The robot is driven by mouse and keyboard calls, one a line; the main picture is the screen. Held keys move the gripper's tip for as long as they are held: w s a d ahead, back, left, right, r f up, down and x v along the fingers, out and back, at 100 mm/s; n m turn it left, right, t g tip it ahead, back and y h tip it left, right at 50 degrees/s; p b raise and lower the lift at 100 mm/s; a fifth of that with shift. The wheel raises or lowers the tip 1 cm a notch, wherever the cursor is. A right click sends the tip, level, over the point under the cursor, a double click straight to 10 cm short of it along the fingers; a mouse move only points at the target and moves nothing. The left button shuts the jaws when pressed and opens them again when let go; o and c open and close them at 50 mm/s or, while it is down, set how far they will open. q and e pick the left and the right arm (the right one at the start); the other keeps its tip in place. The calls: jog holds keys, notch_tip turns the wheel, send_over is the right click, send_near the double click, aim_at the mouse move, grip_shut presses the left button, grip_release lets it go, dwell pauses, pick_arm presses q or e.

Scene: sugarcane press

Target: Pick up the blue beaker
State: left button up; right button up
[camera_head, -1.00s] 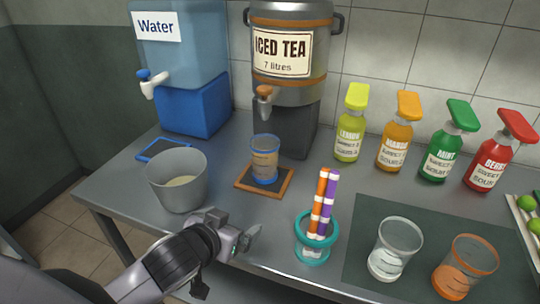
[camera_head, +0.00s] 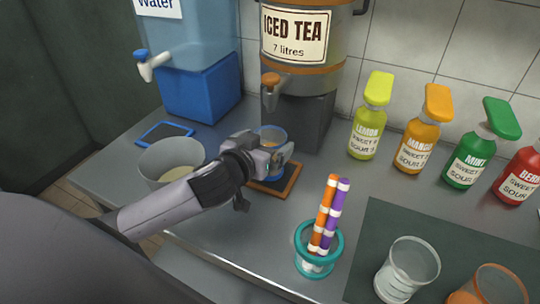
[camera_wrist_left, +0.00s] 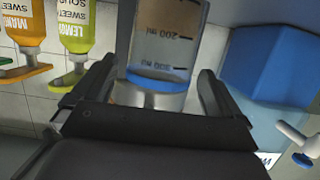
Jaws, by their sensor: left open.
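The blue beaker (camera_head: 269,137) has a blue rim and holds brownish liquid. It stands on a wood-edged coaster (camera_head: 287,187) in front of the iced tea dispenser. My left gripper (camera_head: 277,161) is at the beaker's near side and hides much of it in the head view. In the left wrist view, the beaker (camera_wrist_left: 166,42) appears upside down, with volume marks, between the two open fingers of my left gripper (camera_wrist_left: 150,88). Gaps show between the fingers and the beaker. My right gripper is not in view.
A teal-rimmed holder (camera_head: 318,262) with orange and purple tubes stands to the right. The iced tea dispenser (camera_head: 300,75) and its tap are close behind. Syrup bottles and other beakers are farther right.

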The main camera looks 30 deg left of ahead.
aim_at(270, 127)
pick_arm(q)
jog(key=shift+x, duration=1.55)
jog(key=shift+s+f, duration=0.1)
jog(key=c, duration=1.5)
jog(key=shift+r, duration=1.8)
jog(key=s+p, duration=0.3)
jog(key=s, duration=1.4)
jog(key=shift+s+d+p, duration=0.25)
jog(key=shift+d+p, duration=0.05)
jog(key=shift+d, duration=0.2)
